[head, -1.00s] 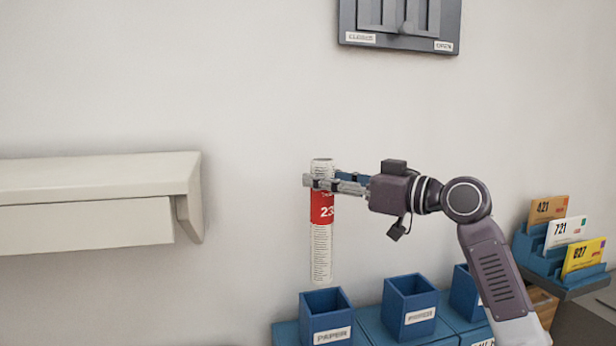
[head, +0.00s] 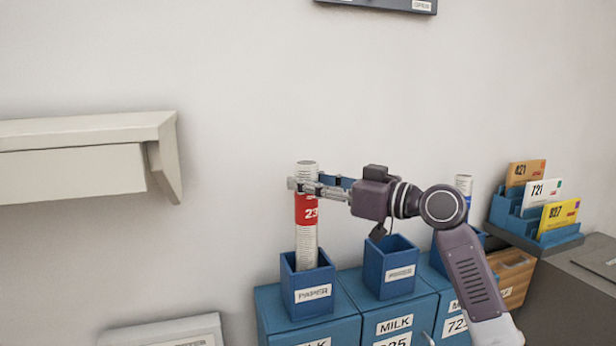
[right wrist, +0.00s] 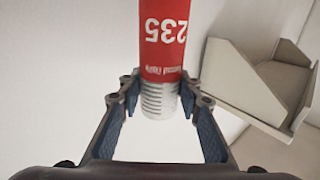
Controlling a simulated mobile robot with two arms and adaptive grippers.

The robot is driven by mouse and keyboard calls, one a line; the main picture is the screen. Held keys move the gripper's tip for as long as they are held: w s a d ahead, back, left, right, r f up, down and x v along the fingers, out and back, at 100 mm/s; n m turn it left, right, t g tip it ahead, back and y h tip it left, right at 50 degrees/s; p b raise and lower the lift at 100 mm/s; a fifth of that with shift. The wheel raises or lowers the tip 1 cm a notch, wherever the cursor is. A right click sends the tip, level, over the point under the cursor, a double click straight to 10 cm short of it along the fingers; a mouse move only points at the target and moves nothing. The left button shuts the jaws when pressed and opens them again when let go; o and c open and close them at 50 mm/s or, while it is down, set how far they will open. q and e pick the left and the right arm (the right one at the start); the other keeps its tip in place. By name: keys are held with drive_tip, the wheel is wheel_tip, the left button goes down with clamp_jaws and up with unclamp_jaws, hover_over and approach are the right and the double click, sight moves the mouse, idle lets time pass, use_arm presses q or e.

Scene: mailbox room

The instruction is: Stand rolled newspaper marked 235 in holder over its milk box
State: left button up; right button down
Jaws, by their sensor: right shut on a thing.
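The rolled newspaper (head: 306,232), white with a red band marked 235, hangs upright in my right gripper (head: 307,188), which is shut on it near its top. In the right wrist view, the number 235 reads on the newspaper (right wrist: 163,40) between the fingers (right wrist: 158,92). Its lower end is at the mouth of the left blue PAPER holder (head: 307,293), partly hidden by the front wall; I cannot tell how deep. That holder stands on the left milk box (head: 285,322), whose number is cut off. My left gripper is out of view.
A middle holder (head: 392,270) stands empty-looking on a milk box (head: 440,282) with a partly cut number. Behind my arm, another rolled paper (head: 463,184) stands at the right holder. A letter rack (head: 513,222) is at right, a cream shelf (head: 80,180) at left.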

sight(316, 205)
wheel_tip(316, 205, down, 4)
drive_tip(key=shift+a+r+b, duration=0.1)
drive_tip(key=shift+r+b, duration=0.1)
drive_tip(key=shift+b, duration=1)
drive_tip(key=shift+f+b, duration=0.3)
drive_tip(key=shift+f, duration=0.15)
drive_tip(key=c, duration=1.3)
unclamp_jaws()
drive_tip(key=v, duration=1.2)
